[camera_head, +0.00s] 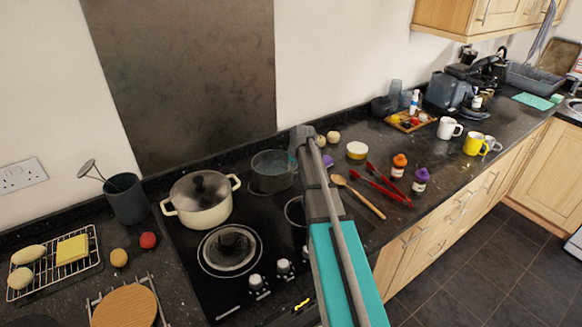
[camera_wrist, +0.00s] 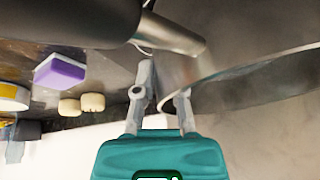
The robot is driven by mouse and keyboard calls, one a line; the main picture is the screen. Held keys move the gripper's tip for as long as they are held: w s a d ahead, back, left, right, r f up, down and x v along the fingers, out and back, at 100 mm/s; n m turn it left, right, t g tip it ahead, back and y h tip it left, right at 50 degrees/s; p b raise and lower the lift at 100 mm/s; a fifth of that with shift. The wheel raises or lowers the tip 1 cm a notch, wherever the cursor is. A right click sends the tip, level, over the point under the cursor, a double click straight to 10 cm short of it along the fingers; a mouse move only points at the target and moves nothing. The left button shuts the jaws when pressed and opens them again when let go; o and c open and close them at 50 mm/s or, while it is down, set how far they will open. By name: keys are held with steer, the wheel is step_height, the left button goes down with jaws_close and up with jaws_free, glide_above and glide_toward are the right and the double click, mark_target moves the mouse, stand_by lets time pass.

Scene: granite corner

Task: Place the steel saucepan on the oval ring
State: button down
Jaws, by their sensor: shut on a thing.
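The steel saucepan (camera_head: 270,172) is at the back right of the black hob, to the right of the cream pot. My gripper (camera_head: 294,160) is at its right side. In the wrist view my gripper (camera_wrist: 164,92) is shut on the saucepan's wall near the rim; the steel wall (camera_wrist: 235,75) fills the right side. The dark handle (camera_wrist: 80,18) with its steel neck crosses the top left. The saucepan is over a ring marking at the back right, the oval ring (camera_head: 258,190), mostly hidden under it. I cannot tell whether its base touches the glass.
A cream lidded pot (camera_head: 201,204) stands close on the left. A metal lid-like item (camera_head: 229,247) covers the front left ring. A front right ring (camera_head: 295,211) is partly behind my arm. A wooden spoon (camera_head: 360,197) and red tongs (camera_head: 381,187) lie right of the hob.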

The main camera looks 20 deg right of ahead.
steer(key=shift+f, duration=0.15)
stand_by(0.3)
steer(key=c, duration=0.7)
jaws_free()
steer(key=p+v, duration=1.1)
steer(key=v, duration=0.1)
steer(key=shift+s, duration=0.1)
stand_by(0.5)
